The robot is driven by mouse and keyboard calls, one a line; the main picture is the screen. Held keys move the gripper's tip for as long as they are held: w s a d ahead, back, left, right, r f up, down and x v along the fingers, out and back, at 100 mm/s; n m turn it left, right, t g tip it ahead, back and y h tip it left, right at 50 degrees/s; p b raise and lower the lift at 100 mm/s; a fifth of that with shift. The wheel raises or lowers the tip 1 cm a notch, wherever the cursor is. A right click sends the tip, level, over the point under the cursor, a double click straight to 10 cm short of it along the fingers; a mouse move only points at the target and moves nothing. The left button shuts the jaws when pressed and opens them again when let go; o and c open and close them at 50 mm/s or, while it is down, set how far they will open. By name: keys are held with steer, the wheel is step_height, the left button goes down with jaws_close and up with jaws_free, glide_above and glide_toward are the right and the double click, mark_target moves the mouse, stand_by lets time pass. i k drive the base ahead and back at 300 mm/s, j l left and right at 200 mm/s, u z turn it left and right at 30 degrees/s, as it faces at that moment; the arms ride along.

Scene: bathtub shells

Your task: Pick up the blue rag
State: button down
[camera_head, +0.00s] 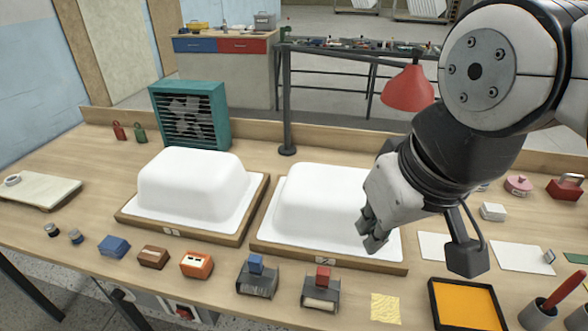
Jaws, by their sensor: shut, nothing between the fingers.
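A small blue folded or block-like item (114,246) lies on the front left of the workbench. It is the likeliest blue rag, but I cannot tell at this size whether it is cloth. My gripper (373,238) is shut and empty. It hangs over the right-hand white tub shell (310,200), in front of its right end and hiding part of it. The gripper is far to the right of the blue item and apart from it.
A left white shell (190,182) sits on a wooden base. Brown (153,257) and orange (196,265) blocks and two grey stamp-like blocks line the front. A teal fan (190,115) and a red lamp (408,88) stand behind. An orange-filled tray (466,305) is front right.

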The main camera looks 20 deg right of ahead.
mark_target(113, 246)
steer(key=i+j+u, duration=0.3)
steer(key=u, duration=0.15)
steer(key=i+j+u, duration=0.25)
steer(key=u, duration=0.15)
steer(key=i, duration=0.1)
